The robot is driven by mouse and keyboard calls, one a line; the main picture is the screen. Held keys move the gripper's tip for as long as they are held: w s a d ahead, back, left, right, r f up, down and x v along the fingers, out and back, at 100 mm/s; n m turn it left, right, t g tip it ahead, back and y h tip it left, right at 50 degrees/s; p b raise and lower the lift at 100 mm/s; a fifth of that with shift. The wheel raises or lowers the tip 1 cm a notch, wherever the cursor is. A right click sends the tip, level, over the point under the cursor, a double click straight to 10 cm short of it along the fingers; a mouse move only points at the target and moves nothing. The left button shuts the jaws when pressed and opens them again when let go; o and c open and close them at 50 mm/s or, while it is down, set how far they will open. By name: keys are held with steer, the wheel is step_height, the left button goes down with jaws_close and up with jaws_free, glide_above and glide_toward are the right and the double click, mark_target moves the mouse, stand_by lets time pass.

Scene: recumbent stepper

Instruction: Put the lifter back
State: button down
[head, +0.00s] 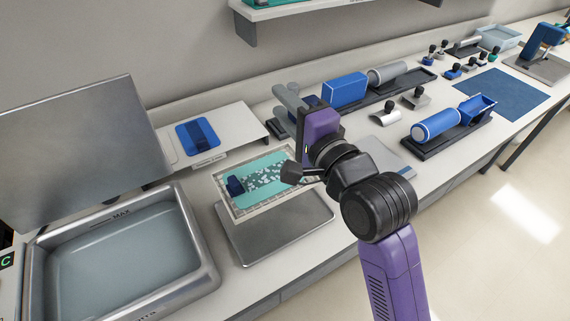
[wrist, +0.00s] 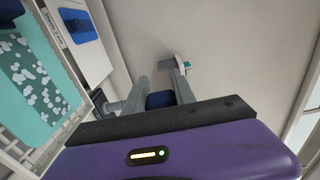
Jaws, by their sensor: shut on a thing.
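My gripper (head: 290,108) is raised above the bench, behind the wire tray. Its grey fingers (wrist: 160,88) also show in the wrist view. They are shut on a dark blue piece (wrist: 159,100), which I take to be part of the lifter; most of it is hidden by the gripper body. A blue pad (head: 198,136) with a darker strip lies on a white labelled stand (head: 235,122) to the left of my gripper; I cannot tell whether it is the lifter's place.
A wire tray (head: 281,208) holds a teal sheet with white pieces and a dark blue block (head: 235,186). It sits partly over a grey plate (head: 285,232). A water basin (head: 125,262) is at front left. Blue and grey rollers and boxes (head: 345,88) stand behind and right.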

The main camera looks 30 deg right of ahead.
mark_target(283, 159)
step_height(283, 159, down, 13)
steer(key=shift+a+f+b, duration=0.1)
steer(key=shift+b, duration=0.65)
steer(key=shift+f, duration=0.15)
steer(key=c, duration=1)
jaws_free()
steer(key=shift+c, duration=0.2)
steer(key=s+b, duration=0.2)
steer(key=s, duration=1)
steer(key=shift+s, duration=0.1)
